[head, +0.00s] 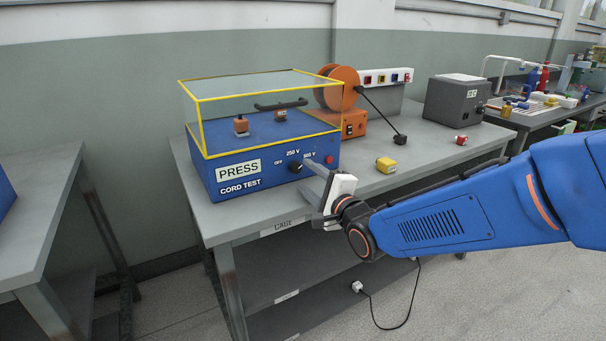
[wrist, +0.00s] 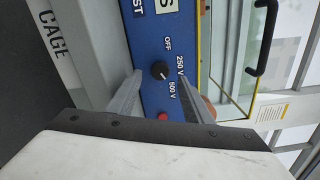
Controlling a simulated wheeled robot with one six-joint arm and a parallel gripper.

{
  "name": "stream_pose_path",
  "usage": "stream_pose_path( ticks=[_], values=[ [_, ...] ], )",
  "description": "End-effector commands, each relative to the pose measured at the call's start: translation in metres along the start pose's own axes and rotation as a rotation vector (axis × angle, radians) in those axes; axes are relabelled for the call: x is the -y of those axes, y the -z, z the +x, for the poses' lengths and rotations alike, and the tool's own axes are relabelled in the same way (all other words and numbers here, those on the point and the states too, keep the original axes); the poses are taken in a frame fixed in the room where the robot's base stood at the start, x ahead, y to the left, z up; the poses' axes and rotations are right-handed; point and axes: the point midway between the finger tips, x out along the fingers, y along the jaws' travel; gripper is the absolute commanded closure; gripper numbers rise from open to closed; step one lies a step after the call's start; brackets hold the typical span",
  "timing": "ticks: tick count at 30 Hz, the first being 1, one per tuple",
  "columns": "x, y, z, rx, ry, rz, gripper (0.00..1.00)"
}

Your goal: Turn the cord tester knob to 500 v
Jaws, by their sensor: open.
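The cord tester (head: 215,186) is a blue box with a clear, yellow-edged cover, standing on a grey bench. Its black knob (head: 296,166) is on the front panel, among the labels OFF, 250 V and 500 V. In the wrist view the knob (wrist: 159,70) shows between my fingers, with a small pale mark on its lower right side. I cannot tell exactly which label the mark meets. My gripper (head: 312,181) is open in front of the panel. In the wrist view its fingers (wrist: 158,82) are on either side of the knob, apart from it.
A red button (wrist: 162,116) is beside the knob on the panel. A yellow block (head: 386,165) and a black plug (head: 400,139) lie on the bench (head: 430,150) to the right. An orange cord reel (head: 345,85) and a grey box (head: 455,103) stand behind.

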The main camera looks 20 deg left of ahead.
Motion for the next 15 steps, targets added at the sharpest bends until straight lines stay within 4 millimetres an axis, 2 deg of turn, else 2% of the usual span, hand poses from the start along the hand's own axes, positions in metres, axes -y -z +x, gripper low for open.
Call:
stream_pose_path(
  ticks=[3,15],
  values=[
    [0.001,0.0,-0.025,0.0,0.001,0.0,0.54],
    [0.001,0.0,-0.096,-0.001,0.0,0.0,0.54]
  ],
)
